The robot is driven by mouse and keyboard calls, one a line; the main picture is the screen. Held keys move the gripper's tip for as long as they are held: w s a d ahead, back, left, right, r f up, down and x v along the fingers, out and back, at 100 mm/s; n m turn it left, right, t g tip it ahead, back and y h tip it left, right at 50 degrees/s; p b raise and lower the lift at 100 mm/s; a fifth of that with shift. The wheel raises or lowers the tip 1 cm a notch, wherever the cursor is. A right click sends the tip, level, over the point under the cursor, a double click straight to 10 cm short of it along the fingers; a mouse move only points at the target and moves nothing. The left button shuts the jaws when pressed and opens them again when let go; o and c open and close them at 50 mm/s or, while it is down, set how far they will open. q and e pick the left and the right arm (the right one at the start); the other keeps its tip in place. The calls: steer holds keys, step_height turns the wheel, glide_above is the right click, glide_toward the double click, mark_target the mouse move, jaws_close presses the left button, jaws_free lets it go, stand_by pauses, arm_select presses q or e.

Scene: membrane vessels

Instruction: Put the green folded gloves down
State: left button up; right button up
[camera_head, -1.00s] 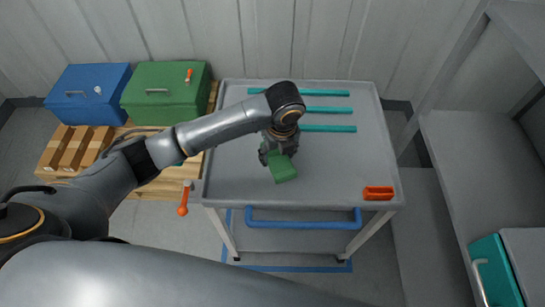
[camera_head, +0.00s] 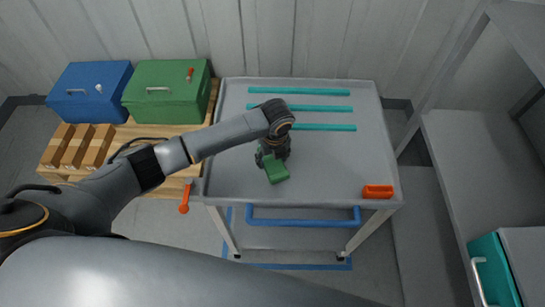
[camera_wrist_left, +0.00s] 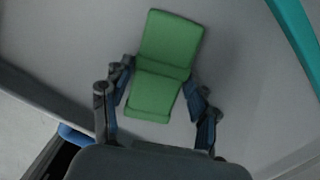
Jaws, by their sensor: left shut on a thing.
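The green folded gloves (camera_head: 276,172) are a flat green bundle over the grey cart top, near its left-front part. My left gripper (camera_head: 270,158) reaches down over the cart and is shut on them. In the left wrist view the gloves (camera_wrist_left: 164,70) lie between the two fingers of my left gripper (camera_wrist_left: 160,90), with a fold across the middle and one half beyond the fingertips. I cannot tell whether the gloves touch the cart top. My right gripper is not in view.
The grey cart top (camera_head: 335,165) has a raised rim. Several teal strips (camera_head: 300,108) lie across its far part. An orange block (camera_head: 377,191) sits at the front right corner. The middle right is clear. Blue (camera_head: 88,92) and green (camera_head: 167,92) boxes stand on a pallet at left.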

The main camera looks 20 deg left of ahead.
mark_target(275, 164)
arm_select(q)
steer(key=o, duration=1.1)
steer(key=shift+f, duration=0.1)
steer(key=shift+o, duration=0.2)
step_height(275, 164, up, 12)
steer(key=s, duration=0.1)
steer(key=shift+d+b, duration=0.35)
steer(key=shift+d, duration=0.1)
steer(key=shift+s, duration=0.1)
